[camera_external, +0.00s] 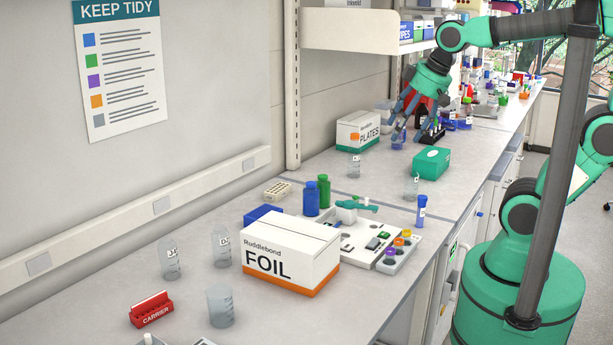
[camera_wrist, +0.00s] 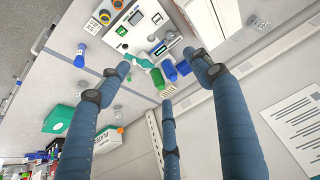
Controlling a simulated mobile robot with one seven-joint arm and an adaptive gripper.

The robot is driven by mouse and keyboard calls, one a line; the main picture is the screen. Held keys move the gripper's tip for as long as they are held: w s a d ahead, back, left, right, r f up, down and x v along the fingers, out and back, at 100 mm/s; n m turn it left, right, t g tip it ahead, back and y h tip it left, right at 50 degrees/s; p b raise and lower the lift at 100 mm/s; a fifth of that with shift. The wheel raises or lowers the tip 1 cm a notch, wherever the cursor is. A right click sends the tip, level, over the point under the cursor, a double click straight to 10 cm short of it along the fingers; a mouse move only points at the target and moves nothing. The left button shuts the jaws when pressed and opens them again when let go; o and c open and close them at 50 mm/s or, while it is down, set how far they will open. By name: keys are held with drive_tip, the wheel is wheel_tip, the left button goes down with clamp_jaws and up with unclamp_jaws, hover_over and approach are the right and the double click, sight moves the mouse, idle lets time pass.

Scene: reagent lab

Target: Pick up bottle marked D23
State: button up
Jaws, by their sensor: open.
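No label in either view reads clearly as D23. Two clear bottles with small labels, a left one (camera_external: 171,258) and a right one (camera_external: 222,249), stand on the near bench; their full marks are too small to read. A small blue capped bottle (camera_external: 421,211) stands near the bench's front edge. My gripper (camera_external: 416,132) is open and empty, raised over the far bench. Its spread fingers also show in the wrist view (camera_wrist: 158,76).
The foil box (camera_external: 285,262), blue bottle (camera_external: 311,198), green bottle (camera_external: 323,191) and white instrument (camera_external: 366,242) crowd the near bench. The plates box (camera_external: 358,131) and green box (camera_external: 431,162) stand near my gripper. A shelf (camera_external: 350,35) overhangs the back. Bench is bare left of the green box.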

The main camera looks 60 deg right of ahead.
drive_tip(key=w+a+r+n+g+p, duration=0.1)
drive_tip(key=w+a+p, duration=0.15)
drive_tip(key=w, duration=0.55)
drive_tip(key=w+a+r+n+p, duration=0.1)
drive_tip(key=w+a+r, duration=0.15)
drive_tip(key=w, duration=0.55)
drive_tip(key=n+g+p, duration=0.3)
drive_tip(key=g+p, duration=0.1)
drive_tip(key=p, duration=0.5)
hover_over(220, 237)
drive_tip(key=w+d, duration=0.2)
wheel_tip(220, 237, down, 28)
drive_tip(key=shift+s+r, duration=0.15)
drive_tip(key=shift+a+f, duration=0.2)
drive_tip(key=shift+f, duration=0.15)
drive_tip(key=shift+f+p, duration=0.65)
drive_tip(key=shift+f, duration=3.65)
